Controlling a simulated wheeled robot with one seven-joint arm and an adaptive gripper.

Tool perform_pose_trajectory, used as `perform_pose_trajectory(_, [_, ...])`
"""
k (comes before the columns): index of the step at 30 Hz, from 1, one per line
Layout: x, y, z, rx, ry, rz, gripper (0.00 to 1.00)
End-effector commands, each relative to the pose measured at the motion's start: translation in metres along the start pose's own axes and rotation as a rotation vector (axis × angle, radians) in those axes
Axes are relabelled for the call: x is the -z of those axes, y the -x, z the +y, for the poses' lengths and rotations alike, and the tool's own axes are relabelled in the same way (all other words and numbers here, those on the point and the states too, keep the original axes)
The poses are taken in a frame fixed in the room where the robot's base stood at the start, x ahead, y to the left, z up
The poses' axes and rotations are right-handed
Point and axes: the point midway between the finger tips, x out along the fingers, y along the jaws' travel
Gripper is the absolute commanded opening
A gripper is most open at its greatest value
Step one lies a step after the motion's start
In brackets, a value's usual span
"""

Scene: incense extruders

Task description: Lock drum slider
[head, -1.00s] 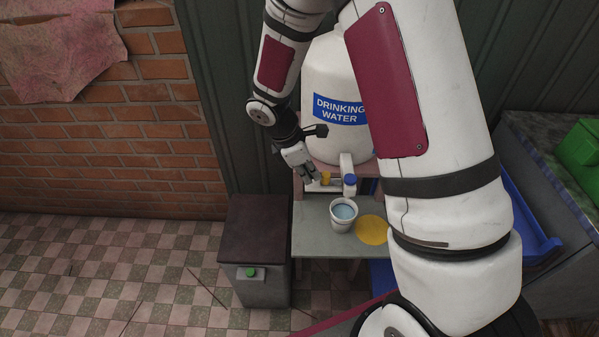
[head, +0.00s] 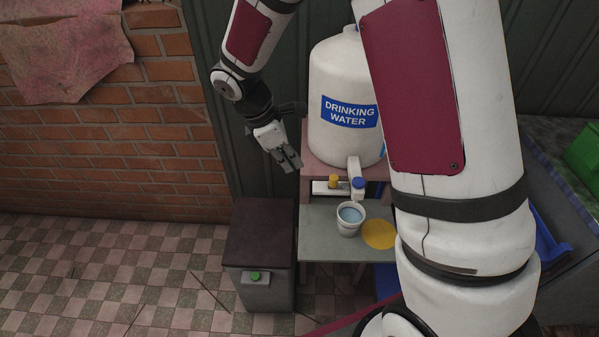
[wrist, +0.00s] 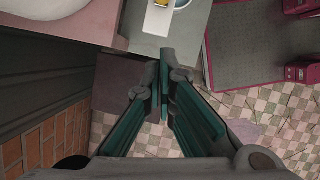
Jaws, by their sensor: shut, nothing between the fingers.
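The white drum (head: 343,88) labelled "DRINKING WATER" stands on a pinkish stand. Below its front is a white slider plate (head: 320,188) with a yellow knob (head: 333,181), which sits left of and close to the spout (head: 354,166) with its blue cap (head: 359,183). My gripper (head: 289,162) is shut and empty, left of the slider and apart from it, pointing down. In the wrist view the closed fingers (wrist: 164,62) hang over the bench's edge; the white plate (wrist: 158,20) shows at the top, with yellow and blue parts cut off by the frame.
A white cup of water (head: 350,218) stands on the grey bench (head: 325,245) below the spout, beside a yellow disc (head: 379,234). A dark-topped bin (head: 259,228) with a green button stands left of the bench.

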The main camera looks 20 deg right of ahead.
Motion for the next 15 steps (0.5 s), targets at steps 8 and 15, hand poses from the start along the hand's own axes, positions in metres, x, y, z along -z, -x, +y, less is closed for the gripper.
perform_pose_trajectory(8, [0.000,0.025,0.000,-0.001,-0.001,0.000,0.00])
perform_pose_trajectory(15, [0.000,0.026,0.000,0.000,0.000,0.000,0.00])
